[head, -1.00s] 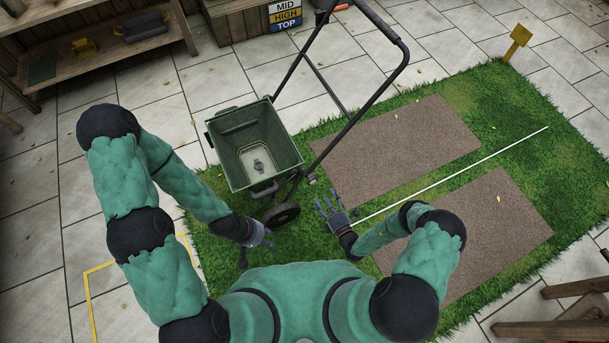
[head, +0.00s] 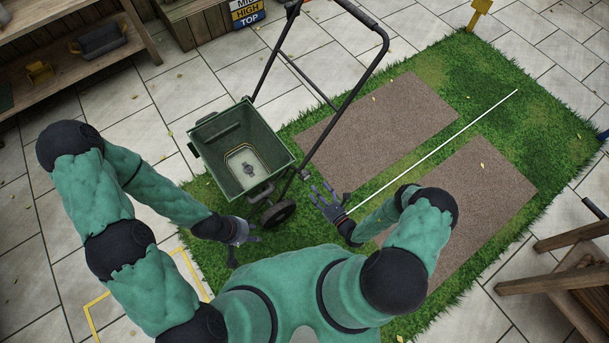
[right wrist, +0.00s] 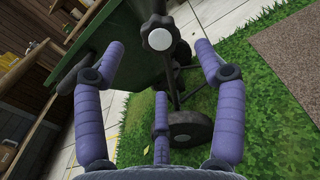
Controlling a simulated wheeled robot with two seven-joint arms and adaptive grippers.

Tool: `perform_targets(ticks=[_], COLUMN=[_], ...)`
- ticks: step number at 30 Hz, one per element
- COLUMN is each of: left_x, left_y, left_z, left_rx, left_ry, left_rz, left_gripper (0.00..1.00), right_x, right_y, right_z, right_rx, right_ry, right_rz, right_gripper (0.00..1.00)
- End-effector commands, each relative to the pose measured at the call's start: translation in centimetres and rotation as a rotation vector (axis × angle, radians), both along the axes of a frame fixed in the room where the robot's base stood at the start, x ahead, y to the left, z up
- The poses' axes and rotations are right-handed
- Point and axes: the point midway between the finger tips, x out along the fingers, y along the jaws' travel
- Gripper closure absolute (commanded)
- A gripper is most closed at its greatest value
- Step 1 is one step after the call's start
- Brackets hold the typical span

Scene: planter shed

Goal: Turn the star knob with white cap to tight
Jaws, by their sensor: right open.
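The star knob with white cap (right wrist: 159,38) shows in the right wrist view, at the top middle, on the dark post of the green spreader. Its round white cap faces the camera. My right gripper (right wrist: 162,85) is open and empty, its purple fingers spread below and to either side of the knob, apart from it. In the head view my right gripper (head: 328,203) is just right of the spreader's wheel. My left gripper (head: 247,240) is open and empty, below the spreader's hopper (head: 240,155). The knob's tight mark cannot be made out.
The spreader's wheel (head: 278,213) and long black handle (head: 350,90) stand near my right gripper. Two brown plots (head: 380,120) and a white line (head: 440,145) lie on the grass. Wooden shelves (head: 75,75) are at upper left, a wooden frame (head: 560,270) at lower right.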

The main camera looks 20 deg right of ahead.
Motion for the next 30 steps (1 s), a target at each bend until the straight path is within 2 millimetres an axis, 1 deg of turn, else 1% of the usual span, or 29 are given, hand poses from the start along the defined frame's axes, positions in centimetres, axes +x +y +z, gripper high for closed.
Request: perform_targets(ticks=[1, 9, 15, 21, 29, 30], left_x=[0.0, 0.0, 0.0, 0.0, 0.0, 0.0], left_y=[0.0, 0.0, 0.0, 0.0, 0.0, 0.0], left_z=[-0.3, -1.5, -2.2, -2.4, -2.4, -2.4], left_rx=[0.000, 0.000, 0.000, 0.000, 0.000, 0.000], left_ry=[0.000, 0.000, 0.000, 0.000, 0.000, 0.000], left_rz=[0.000, 0.000, 0.000, 0.000, 0.000, 0.000], left_gripper=[0.60, 0.60, 0.60, 0.60, 0.60, 0.60], right_x=[0.7, 4.8, 7.2, 8.2, 8.3, 8.3], right_y=[0.4, 2.0, 2.8, 3.2, 3.2, 3.2], right_z=[-0.1, -0.1, -0.1, 0.0, 0.0, 0.0], right_rx=[0.000, 0.001, 0.000, 0.002, 0.002, 0.002], right_ry=[-0.003, -0.002, -0.001, 0.000, 0.001, 0.001], right_rz=[0.005, 0.005, 0.002, 0.000, -0.001, -0.001], right_gripper=[0.29, 0.29, 0.29, 0.29, 0.29, 0.32])
